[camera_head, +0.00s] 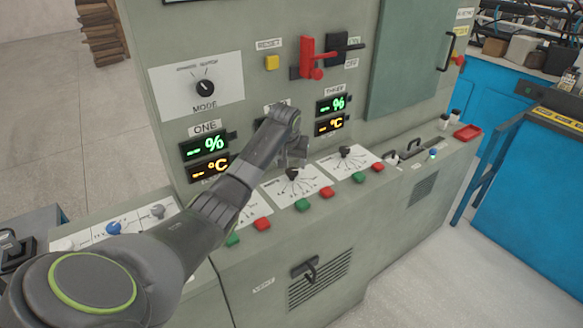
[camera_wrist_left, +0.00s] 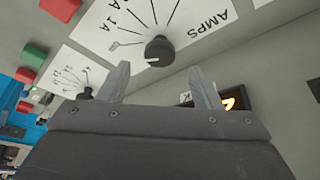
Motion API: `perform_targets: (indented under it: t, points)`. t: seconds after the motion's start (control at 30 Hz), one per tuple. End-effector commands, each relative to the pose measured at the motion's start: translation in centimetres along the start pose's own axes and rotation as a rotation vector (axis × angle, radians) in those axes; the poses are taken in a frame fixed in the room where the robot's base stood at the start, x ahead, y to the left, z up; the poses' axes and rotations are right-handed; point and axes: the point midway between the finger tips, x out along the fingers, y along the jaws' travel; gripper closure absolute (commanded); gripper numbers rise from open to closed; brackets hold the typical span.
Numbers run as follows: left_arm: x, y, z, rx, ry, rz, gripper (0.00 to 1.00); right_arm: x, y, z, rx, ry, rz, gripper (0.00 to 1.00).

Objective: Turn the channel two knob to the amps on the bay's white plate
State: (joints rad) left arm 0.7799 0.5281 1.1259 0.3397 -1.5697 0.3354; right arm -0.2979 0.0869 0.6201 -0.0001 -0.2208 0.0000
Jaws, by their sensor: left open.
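The channel two knob (camera_head: 292,173) is black and sits on the middle white plate (camera_head: 298,191) of the sloped panel. In the left wrist view the knob (camera_wrist_left: 159,50) shows a white pointer mark, and its white plate (camera_wrist_left: 190,30) carries fan-like lines and the word AMPS. My left gripper (camera_head: 297,157) is open just above the knob, partly hidden by its own arm in the head view. In the left wrist view the knob lies just beyond the gap between the two fingertips (camera_wrist_left: 160,70), apparently untouched. My right gripper is not in view.
Another knob (camera_head: 345,151) stands on the neighbouring plate to the right. Green buttons (camera_head: 302,204) and red buttons (camera_head: 326,192) line the panel's front edge. Displays (camera_head: 332,115) and a red lever (camera_head: 312,59) are on the upright face. My left arm covers part of the left plate.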

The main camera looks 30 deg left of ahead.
Motion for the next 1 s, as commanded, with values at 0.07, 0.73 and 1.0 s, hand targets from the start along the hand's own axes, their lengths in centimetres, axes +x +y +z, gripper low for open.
perform_targets:
  t: [0.07,0.73,1.0]
  points:
    - [1.3,0.1,0.1,-0.001,-0.003,0.001,0.42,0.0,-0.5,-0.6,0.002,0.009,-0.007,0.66]
    - [4.5,0.1,0.0,0.0,0.001,0.0,0.42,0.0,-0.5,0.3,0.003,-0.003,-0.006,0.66]
    - [4.5,0.0,0.0,0.0,0.001,0.0,0.73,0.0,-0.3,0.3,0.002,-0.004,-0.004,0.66]
